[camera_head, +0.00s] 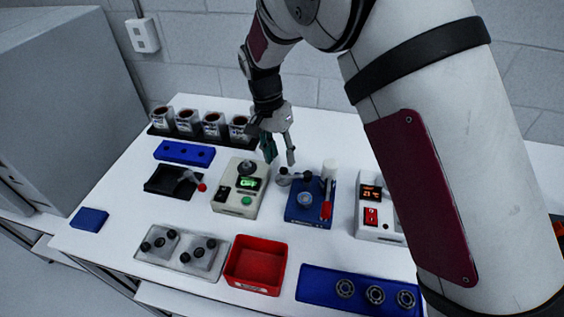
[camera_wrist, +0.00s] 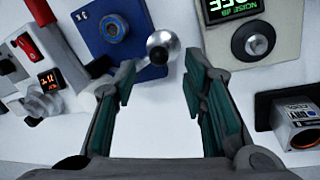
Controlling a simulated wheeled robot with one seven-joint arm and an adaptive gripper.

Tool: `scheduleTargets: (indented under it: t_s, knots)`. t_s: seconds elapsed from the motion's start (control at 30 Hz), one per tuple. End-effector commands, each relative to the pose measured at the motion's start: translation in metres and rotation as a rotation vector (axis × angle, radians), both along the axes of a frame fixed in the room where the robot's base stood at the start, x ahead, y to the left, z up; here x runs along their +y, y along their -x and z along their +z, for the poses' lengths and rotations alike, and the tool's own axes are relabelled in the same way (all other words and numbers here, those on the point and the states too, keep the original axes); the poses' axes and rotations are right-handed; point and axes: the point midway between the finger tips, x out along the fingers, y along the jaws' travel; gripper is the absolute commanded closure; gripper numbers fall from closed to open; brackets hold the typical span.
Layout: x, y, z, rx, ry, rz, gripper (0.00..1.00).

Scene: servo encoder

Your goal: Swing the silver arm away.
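My gripper (camera_head: 280,153) points down above and slightly behind the silver arm. Its green-padded fingers (camera_wrist: 160,75) are spread with nothing between them.
A red lever (camera_head: 327,207) rises at the blue device's right. A white box with a red switch (camera_head: 371,216) stands further right. A red tray (camera_head: 255,265), a blue bearing tray (camera_head: 318,291) and a dark tray (camera_head: 163,187) lie around. Cups (camera_head: 213,125) line the back left.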

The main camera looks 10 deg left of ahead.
Motion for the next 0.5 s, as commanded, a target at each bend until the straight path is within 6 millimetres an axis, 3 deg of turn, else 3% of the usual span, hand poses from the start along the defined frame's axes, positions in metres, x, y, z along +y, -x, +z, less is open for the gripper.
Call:
scheduleTargets:
  t_s: [0.3,0.5]
  knots:
    - [0.011,-0.005,0.061,-0.004,-0.003,0.001,0.61]
    - [0.014,-0.006,0.079,-0.001,-0.001,0.0,0.61]
